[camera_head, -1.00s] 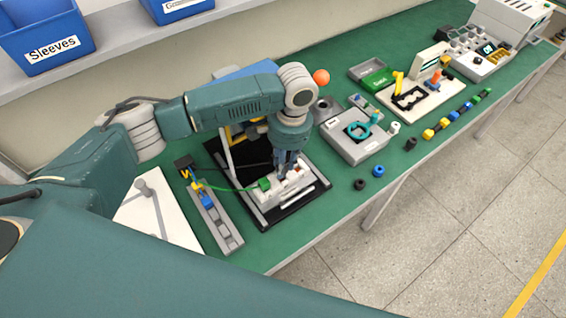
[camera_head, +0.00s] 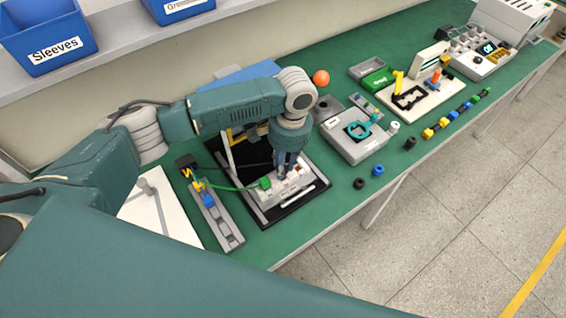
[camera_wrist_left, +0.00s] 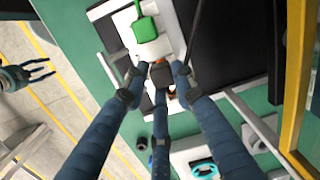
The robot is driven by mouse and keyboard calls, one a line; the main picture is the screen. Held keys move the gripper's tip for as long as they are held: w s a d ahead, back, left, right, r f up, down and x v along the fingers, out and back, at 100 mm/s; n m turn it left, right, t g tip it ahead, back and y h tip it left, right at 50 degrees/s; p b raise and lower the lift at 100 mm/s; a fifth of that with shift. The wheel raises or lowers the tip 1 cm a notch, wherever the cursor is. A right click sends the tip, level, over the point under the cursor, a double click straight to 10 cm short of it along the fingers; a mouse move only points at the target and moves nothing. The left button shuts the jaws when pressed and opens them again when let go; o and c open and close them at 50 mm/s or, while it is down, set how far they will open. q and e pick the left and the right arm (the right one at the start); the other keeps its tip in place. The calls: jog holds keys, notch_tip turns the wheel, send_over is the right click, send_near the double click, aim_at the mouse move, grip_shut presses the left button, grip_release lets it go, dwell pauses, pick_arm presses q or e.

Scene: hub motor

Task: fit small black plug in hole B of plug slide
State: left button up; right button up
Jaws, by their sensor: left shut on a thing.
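The plug slide (camera_head: 272,196) is a pale block on a black base plate, below my left gripper in the head view. It also shows in the wrist view (camera_wrist_left: 152,48), beside a green connector (camera_wrist_left: 145,33). My left gripper (camera_head: 283,175) points down at the slide. In the wrist view its fingers (camera_wrist_left: 160,80) are closed around a small dark piece, the small black plug (camera_wrist_left: 160,74), close over the slide. The fingers cover the holes, so I cannot tell whether the plug is in hole B. My right gripper (camera_wrist_left: 40,76) shows at the left edge of the wrist view, fingers apart, over the floor.
A grey rail (camera_head: 222,222) with a blue part and wires lies left of the slide. A grey fixture (camera_head: 362,148) with a teal ring stands to the right. Two loose rings, black (camera_head: 359,183) and blue (camera_head: 378,170), lie near the table's front edge.

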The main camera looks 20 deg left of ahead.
pick_arm(q)
jog(key=shift+r+p, duration=0.1)
jog(key=shift+p, duration=0.25)
jog(key=shift+f+b, duration=0.3)
jog(key=shift+f, duration=0.65)
jog(key=o, duration=1.1)
jog(key=shift+c, duration=0.2)
jog(key=shift+r, duration=0.1)
notch_tip(320, 180, up, 12)
jog(key=d, duration=0.1)
jog(key=shift+w, duration=0.3)
jog(key=shift+f, duration=0.2)
